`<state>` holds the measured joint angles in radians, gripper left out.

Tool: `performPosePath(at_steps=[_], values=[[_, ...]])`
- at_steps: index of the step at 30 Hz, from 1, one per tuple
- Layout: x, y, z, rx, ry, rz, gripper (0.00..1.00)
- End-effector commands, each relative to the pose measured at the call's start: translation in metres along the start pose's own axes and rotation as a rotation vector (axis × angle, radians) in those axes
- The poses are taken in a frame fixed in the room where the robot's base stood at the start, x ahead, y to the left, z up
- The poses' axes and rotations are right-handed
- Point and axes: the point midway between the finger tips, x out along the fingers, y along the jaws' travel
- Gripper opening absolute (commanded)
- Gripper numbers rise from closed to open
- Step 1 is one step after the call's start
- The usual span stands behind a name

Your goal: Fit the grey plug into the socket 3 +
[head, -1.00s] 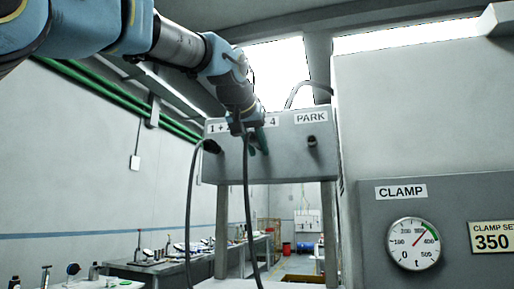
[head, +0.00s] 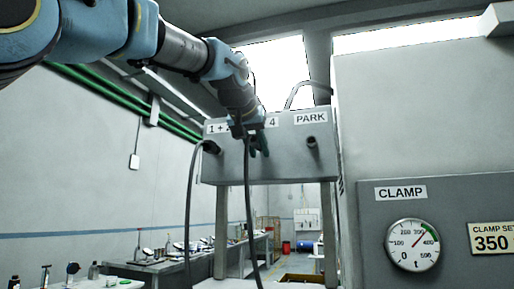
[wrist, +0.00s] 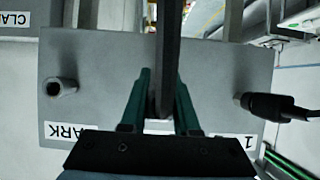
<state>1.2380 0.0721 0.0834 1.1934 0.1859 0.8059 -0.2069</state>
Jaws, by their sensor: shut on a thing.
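The socket box (head: 285,160) is a grey panel on posts with labels 1 +, 4 and PARK in the head view; my gripper covers the labels between 1 + and 4. In the wrist view the same box (wrist: 100,100) appears upside down. My gripper (wrist: 162,85) has green fingers shut on the grey plug (wrist: 160,103), which is mostly hidden between them. Its cable (head: 248,200) hangs down in the head view. My gripper (head: 256,147) is in front of the box, left of label 4. Socket 3 is hidden, and I cannot tell whether the plug touches the box.
A black plug with a cable (wrist: 262,104) sits in the box near label 1 +. An empty-looking round socket (wrist: 60,87) protrudes under PARK. A large grey cabinet (head: 430,110) with a CLAMP gauge (head: 413,245) stands close on the right.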

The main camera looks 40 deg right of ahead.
Motion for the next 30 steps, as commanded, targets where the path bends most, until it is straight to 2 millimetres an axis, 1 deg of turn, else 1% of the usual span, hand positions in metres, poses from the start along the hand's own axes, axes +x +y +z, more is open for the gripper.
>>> performPosePath(at_steps=[13,19,30], values=[[0.010,0.000,-0.005,0.000,-0.001,0.000,0.00],[0.008,0.000,-0.004,0.000,0.001,0.000,0.00],[-0.003,0.000,0.002,0.000,0.001,0.000,0.00]])
